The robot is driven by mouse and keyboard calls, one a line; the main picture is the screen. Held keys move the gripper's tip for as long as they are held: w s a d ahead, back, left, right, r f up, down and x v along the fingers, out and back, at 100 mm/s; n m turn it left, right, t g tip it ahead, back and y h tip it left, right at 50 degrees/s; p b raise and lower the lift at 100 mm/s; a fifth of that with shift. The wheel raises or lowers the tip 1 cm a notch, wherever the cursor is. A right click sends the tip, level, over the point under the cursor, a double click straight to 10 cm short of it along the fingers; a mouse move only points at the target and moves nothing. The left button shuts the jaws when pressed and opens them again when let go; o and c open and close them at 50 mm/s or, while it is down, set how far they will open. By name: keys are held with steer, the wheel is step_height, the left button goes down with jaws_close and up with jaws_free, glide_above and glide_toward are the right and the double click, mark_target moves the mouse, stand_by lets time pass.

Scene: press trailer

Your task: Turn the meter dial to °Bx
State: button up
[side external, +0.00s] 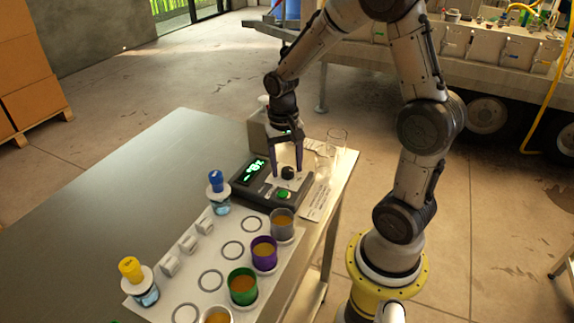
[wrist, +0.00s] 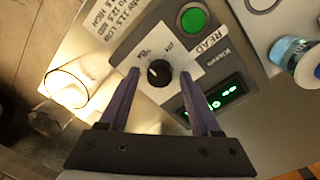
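The meter (side external: 240,190) is a dark box with a lit green display (side external: 254,168), on the table's far right part. Its black round dial (side external: 288,172) sits on a white plate; the dial is also in the wrist view (wrist: 158,72), with a small white mark toward its left side. Small print stands on the plate above the dial in the wrist view, too small to read surely. My gripper (side external: 287,171) is open, its purple fingers pointing down on either side of the dial. In the wrist view the fingertips (wrist: 160,73) flank the dial, with gaps showing; I cannot tell their height.
A green button (wrist: 193,18) labelled READ is beside the dial. Clear glassware (side external: 335,142) stands close behind the meter. The table's left is clear.

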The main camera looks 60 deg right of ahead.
mark_target(283, 171)
stand_by(0.3)
steer(key=r, duration=1.3)
steer(key=shift+w+a+r, duration=0.25)
steer(key=shift+a+r, duration=0.05)
steer(key=shift+r, duration=0.1)
steer(key=s+a+r+n+t, duration=0.3)
steer(key=s+a+r, duration=0.2)
steer(key=s+a, duration=0.15)
steer(key=s+a+f+n+t, duration=0.1)
steer(key=s+n, duration=0.1)
steer(key=s+a+f+n+t, duration=0.1)
steer(key=s+a+f+n, duration=0.1)
steer(key=s+a+f+n+t, duration=0.1)
steer(key=s+n, duration=0.1)
steer(key=shift+s+a+f+n, duration=0.15)
steer(key=shift+a+f+n, duration=0.1)
steer(key=shift+f+n, duration=0.15)
